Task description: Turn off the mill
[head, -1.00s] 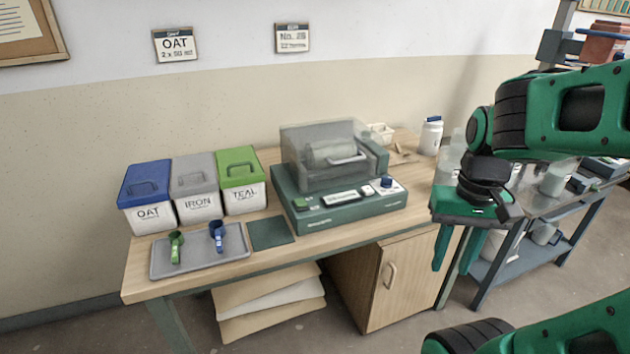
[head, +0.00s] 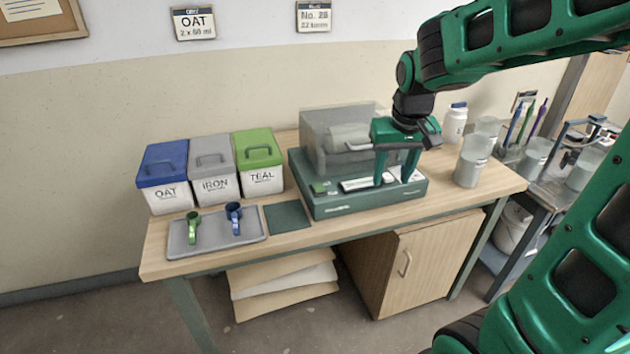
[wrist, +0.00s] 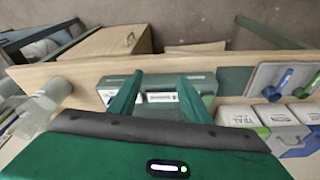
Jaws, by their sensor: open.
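The mill (head: 335,207) stands on the table, with a dark green base and a see-through cover (head: 318,128) over a drum. A green button (head: 320,188) shows at the left of its front panel, beside a pale display (head: 354,184). My gripper (head: 393,181) is open and empty, with its fingers pointing down over the right part of the panel. The fingers hide the controls there; I cannot tell whether they touch the panel. In the wrist view the fingers (wrist: 160,77) stand either side of the display (wrist: 162,97) on the mill (wrist: 113,81).
Lidded buckets marked OAT (head: 166,196), IRON (head: 214,188) and TEAL (head: 261,181) stand left of the mill. A grey tray (head: 216,245) with a green scoop (head: 193,228) and a blue scoop (head: 234,216) lies before them. Pale jars (head: 469,170) stand right of the mill.

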